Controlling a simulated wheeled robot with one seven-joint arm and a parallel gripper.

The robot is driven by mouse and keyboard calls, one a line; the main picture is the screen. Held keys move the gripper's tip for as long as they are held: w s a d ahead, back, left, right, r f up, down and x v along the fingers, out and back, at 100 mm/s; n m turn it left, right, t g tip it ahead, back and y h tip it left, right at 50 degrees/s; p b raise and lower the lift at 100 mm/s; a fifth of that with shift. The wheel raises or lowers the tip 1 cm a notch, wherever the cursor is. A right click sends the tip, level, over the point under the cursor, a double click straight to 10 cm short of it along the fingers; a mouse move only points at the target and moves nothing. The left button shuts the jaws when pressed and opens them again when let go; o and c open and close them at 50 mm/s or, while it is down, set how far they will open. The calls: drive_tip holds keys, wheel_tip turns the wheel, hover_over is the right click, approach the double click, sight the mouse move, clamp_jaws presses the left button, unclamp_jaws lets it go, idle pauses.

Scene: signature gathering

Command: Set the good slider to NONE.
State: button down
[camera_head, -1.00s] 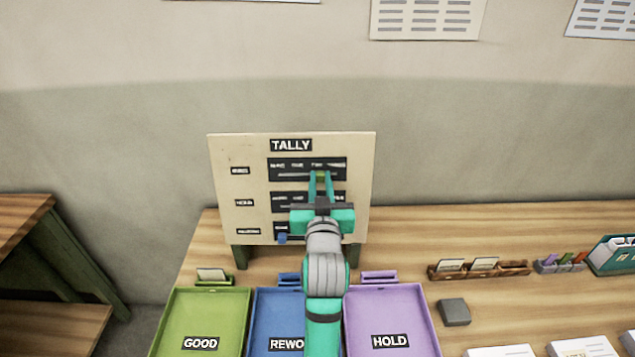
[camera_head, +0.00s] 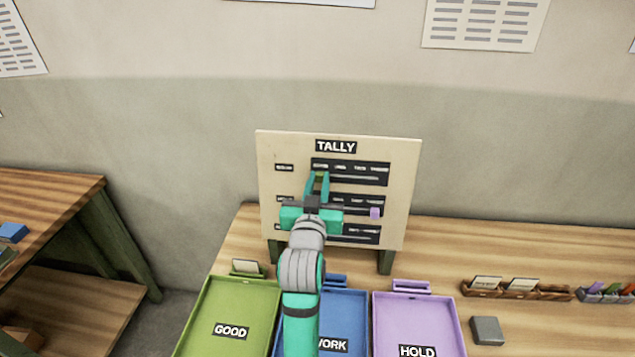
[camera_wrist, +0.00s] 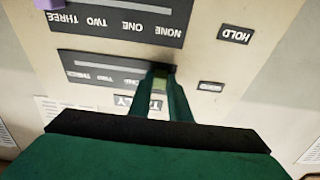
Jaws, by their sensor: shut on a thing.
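The cream TALLY board (camera_head: 410,165) stands upright at the back of the bench, with stacked slider rows. My gripper (camera_head: 318,176) is shut on the green good slider (camera_wrist: 160,82) in the top row. The green slider is at the NONE end of its slot, at the left in the head view and the right in the upside-down wrist view. The fingers cover that row's NONE label; ONE, TWO and THREE (camera_wrist: 75,74) show partly. The purple hold slider (camera_head: 375,213) is at the THREE end of the middle row. The bottom row's slider is hidden behind my gripper.
Green GOOD (camera_head: 260,300), blue (camera_head: 345,310) and purple HOLD trays (camera_head: 415,310) lie in front of the board. A grey block (camera_head: 487,330) and a wooden card rack (camera_head: 515,290) are to the right. Another wooden table (camera_head: 60,190) stands at the left.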

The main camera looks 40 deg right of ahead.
drive_tip(key=c, duration=1.6)
unclamp_jaws()
drive_tip(key=shift+w+a, duration=0.3)
drive_tip(key=shift+c, duration=0.2)
drive_tip(key=shift+s+d, duration=0.1)
drive_tip(key=v, duration=1)
drive_tip(key=shift+s+a, duration=0.25)
drive_tip(key=shift+s, duration=0.05)
